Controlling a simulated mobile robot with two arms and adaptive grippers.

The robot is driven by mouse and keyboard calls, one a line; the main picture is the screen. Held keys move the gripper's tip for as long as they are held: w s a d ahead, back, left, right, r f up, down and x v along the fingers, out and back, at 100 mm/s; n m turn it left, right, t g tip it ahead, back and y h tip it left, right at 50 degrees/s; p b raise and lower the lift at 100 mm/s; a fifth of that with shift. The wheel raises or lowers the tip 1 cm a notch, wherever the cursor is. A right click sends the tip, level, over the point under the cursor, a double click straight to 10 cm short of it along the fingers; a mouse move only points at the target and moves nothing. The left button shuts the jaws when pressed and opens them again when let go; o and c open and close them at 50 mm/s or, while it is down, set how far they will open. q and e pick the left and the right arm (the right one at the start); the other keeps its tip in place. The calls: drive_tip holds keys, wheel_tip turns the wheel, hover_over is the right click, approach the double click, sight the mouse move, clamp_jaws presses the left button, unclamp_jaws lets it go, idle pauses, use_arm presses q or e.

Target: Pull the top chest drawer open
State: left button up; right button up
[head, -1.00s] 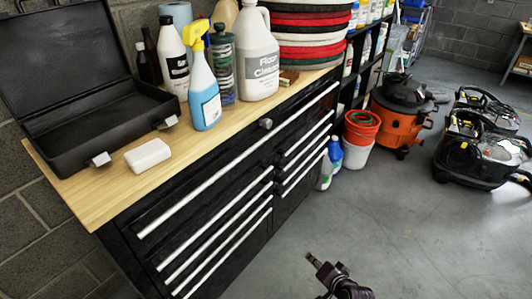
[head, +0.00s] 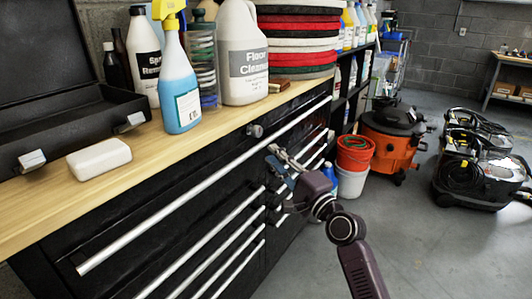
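The black chest has a wide top drawer (head: 172,198) with a long silver bar handle (head: 200,187) running diagonally across its front. The drawer looks shut. A round lock (head: 255,131) sits above the handle. My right gripper (head: 275,156) is in front of the chest, close to the right part of the handle and just below it in the picture. It is small and seen from behind, so its finger opening and any contact with the bar cannot be made out. My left gripper is not in view.
The wooden top (head: 190,147) holds an open black case (head: 65,125), a white block (head: 99,158), a spray bottle (head: 178,80), a floor cleaner jug (head: 243,60) and stacked pads (head: 297,45). Buckets (head: 354,165) and an orange vacuum (head: 390,145) stand right. The floor in front is clear.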

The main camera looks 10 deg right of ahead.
drive_tip(key=shift+x, duration=2.15)
drive_tip(key=shift+f, duration=0.1)
drive_tip(key=shift+c, duration=0.5)
clamp_jaws()
